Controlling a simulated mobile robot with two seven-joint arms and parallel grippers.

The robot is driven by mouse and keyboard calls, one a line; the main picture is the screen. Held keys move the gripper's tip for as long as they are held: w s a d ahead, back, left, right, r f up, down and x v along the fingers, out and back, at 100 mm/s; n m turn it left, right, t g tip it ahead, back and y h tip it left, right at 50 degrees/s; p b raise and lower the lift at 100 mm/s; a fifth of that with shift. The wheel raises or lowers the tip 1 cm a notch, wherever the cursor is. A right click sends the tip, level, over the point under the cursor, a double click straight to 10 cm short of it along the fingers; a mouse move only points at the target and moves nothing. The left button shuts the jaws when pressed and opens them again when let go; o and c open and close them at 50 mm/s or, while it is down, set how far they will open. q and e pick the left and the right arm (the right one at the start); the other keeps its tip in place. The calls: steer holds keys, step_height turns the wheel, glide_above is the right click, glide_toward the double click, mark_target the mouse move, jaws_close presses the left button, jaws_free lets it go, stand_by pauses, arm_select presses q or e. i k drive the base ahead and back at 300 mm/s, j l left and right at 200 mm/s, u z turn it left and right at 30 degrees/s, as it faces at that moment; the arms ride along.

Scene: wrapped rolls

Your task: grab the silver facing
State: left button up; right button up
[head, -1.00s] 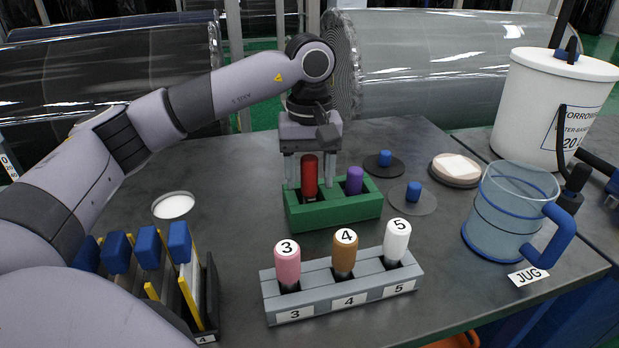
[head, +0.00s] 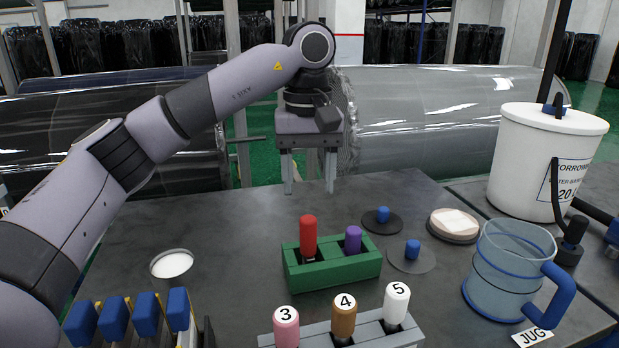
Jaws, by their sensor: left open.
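Two flat round discs with blue knobs lie on the table in the head view. The nearer one (head: 427,265) is grey with a paler rim and may be the silver facing; the farther one (head: 395,226) is darker. My left gripper (head: 310,190) hangs in the air with its fingers down, open and empty. It shows above and left of both discs, clear of them and above the red handle (head: 308,230) in the green holder (head: 335,272). My right gripper is out of view.
A purple handle (head: 352,238) also stands in the green holder. A grey rack (head: 375,340) holds numbered handles in front. A clear jug (head: 505,270), a white bucket (head: 530,170) and a round pad (head: 453,225) are right. A white disc (head: 171,265) lies left.

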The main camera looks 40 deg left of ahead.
mark_target(410, 257)
steer(key=k+l, duration=0.8)
steer(key=k, duration=0.05)
